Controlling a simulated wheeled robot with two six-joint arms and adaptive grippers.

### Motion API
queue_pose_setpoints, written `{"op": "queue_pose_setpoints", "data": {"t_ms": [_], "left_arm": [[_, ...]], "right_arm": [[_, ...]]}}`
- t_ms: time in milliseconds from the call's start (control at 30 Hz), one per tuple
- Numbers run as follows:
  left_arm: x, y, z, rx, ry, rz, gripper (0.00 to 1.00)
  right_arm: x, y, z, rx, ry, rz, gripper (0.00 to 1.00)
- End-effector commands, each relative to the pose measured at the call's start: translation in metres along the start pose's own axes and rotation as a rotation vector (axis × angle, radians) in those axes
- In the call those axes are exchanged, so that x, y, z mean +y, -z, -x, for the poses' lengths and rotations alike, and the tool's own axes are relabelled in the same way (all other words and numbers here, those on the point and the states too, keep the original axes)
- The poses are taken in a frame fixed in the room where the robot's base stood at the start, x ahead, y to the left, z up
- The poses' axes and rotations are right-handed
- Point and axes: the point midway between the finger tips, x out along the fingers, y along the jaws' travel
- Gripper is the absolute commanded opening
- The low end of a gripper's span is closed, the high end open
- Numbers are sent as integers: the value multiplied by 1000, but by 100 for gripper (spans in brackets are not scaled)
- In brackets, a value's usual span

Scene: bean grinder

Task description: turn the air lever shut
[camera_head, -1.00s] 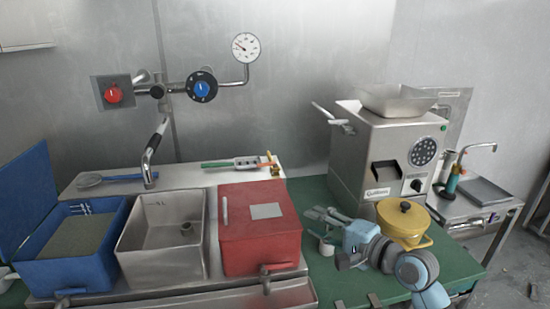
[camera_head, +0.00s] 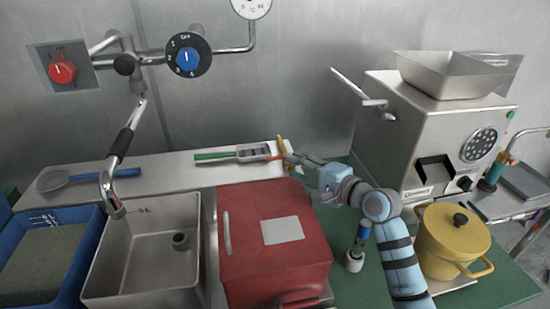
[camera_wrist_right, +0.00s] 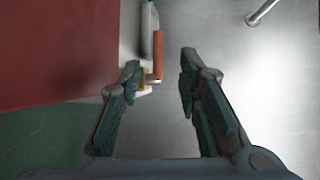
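A small fitting with a yellow brass lever (camera_head: 281,145) sits at the right end of the back ledge. An orange section (camera_head: 272,157) joins it to a grey gauge block (camera_head: 252,152) and a green piece on the left. My right gripper (camera_head: 290,159) is at the fitting's right side in the head view. In the right wrist view the gripper (camera_wrist_right: 160,80) is open. The orange section (camera_wrist_right: 158,55) and brass part (camera_wrist_right: 147,84) show near its left finger; I cannot tell if they touch. My left gripper is out of view.
A red lidded box (camera_head: 270,255) stands close in front of the fitting. A steel sink (camera_head: 145,255) is to its left. The grinder (camera_head: 400,140) and yellow pot (camera_head: 450,240) stand right of my right arm. A small white-based item (camera_head: 354,262) is beside the arm.

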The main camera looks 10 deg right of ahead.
Motion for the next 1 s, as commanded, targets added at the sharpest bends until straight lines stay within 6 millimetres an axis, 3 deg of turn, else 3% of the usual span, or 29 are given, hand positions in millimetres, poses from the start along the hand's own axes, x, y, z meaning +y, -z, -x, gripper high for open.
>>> {"op": "queue_pose_setpoints", "data": {"t_ms": [200,400,733,933,1000], "left_arm": [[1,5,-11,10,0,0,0],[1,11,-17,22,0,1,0],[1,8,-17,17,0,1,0],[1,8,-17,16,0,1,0],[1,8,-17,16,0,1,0]], "right_arm": [[2,-1,-55,-3,1,-4,32],[1,-1,-83,-3,0,0,32],[0,-2,-89,-5,-1,0,32],[0,-2,-89,-5,-1,0,1],[0,-2,-89,-5,-1,0,0]]}}
